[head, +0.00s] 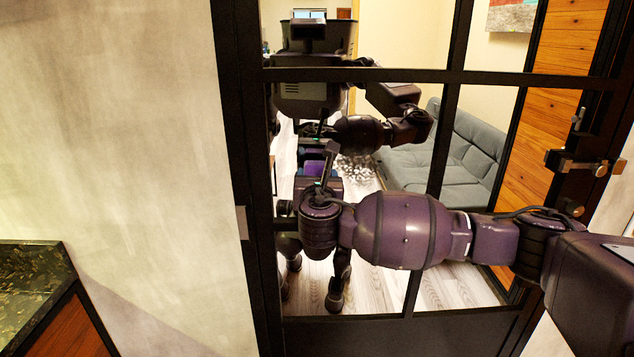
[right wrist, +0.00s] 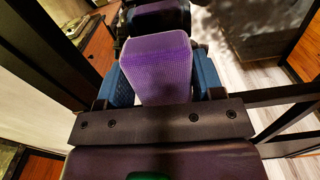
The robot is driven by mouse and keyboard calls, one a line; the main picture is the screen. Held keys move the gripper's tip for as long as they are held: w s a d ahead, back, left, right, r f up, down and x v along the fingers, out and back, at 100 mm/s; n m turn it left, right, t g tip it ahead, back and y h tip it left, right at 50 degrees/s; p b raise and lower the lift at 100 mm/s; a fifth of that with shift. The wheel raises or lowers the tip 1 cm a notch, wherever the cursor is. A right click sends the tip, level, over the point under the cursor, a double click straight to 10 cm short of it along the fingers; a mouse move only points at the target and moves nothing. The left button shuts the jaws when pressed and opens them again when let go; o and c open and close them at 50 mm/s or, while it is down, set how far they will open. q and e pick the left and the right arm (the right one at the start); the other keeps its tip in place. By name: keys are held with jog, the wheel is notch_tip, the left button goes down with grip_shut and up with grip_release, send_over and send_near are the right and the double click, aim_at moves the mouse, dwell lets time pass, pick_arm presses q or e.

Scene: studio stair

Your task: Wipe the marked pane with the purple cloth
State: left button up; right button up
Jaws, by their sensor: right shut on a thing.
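My right gripper (head: 318,166) is in front of a tall glass pane (head: 375,290) in a black frame; its arm comes in from the right. In the right wrist view its blue fingers (right wrist: 160,80) are shut on the purple cloth (right wrist: 157,62), a thick textured block. In the head view the cloth (head: 314,168) is small and mostly hidden by my wrist. A purple shape beyond the cloth in the wrist view looks like its reflection. I cannot tell whether cloth and glass touch. My left gripper is not seen directly.
My body is reflected in the glass. A grey sofa (head: 447,165) shows in the glass. Black bars (head: 440,76) divide the panes. A metal door handle (head: 585,163) is at the right. A dark stone counter (head: 35,290) stands at lower left, beside a bare wall (head: 120,130).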

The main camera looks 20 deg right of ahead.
jog(key=shift+w, duration=0.15)
dwell(0.4)
jog(key=shift+w+d, duration=0.1)
jog(key=shift+w, duration=0.15)
jog(key=shift+w+d, duration=0.15)
jog(key=shift+w, duration=0.35)
jog(key=shift+d, duration=0.1)
dwell(0.3)
